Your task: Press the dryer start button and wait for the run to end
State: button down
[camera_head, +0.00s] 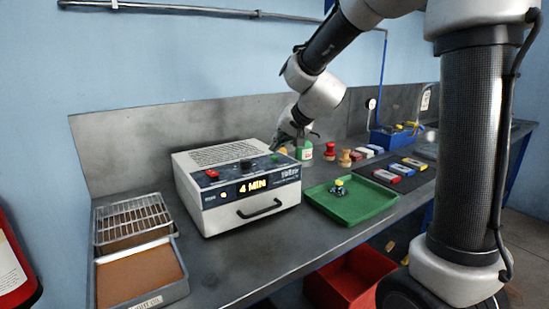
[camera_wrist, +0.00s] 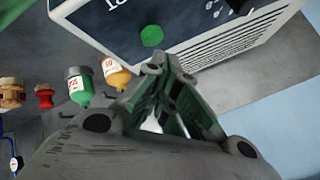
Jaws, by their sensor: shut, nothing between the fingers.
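The dryer (camera_head: 240,215) is a white and dark box on the bench, with a front handle and a lit display (camera_head: 252,187) reading "4 MIN". Its dark top panel carries a red knob (camera_head: 212,174) and a green button (camera_head: 276,157). In the wrist view the green button (camera_wrist: 151,35) shows on the dark panel of the dryer (camera_wrist: 200,25).
A green bottle (camera_head: 304,151) and a yellow bottle (camera_wrist: 116,74) stand beside the dryer, with red and tan stamps (camera_head: 330,151) nearby. A green tray (camera_head: 350,211) holds a small dark part. A wire rack (camera_head: 130,220) is left. A red bin (camera_head: 350,280) stands below.

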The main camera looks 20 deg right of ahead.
jog(key=shift+r, duration=2.5)
jog(key=s+d+f+n+g, duration=0.1)
jog(key=s+f+n+g, duration=0.15)
jog(key=s+f, duration=0.35)
jog(key=s+d+h, duration=0.1)
jog(key=s+d, duration=0.3)
jog(key=s, duration=0.5)
jog(key=s+d+r+n+g+h, duration=0.1)
jog(key=s+d, duration=0.3)
jog(key=s, duration=0.6)
jog(key=s+d+h, duration=0.1)
jog(key=s+d, duration=0.4)
jog(key=s, duration=0.4)
jog(key=shift+s+r+n+g+h, duration=0.2)
jog(key=shift+r+n+g+h, duration=0.15)
jog(key=shift+h, duration=0.05)
dwell(1.7)
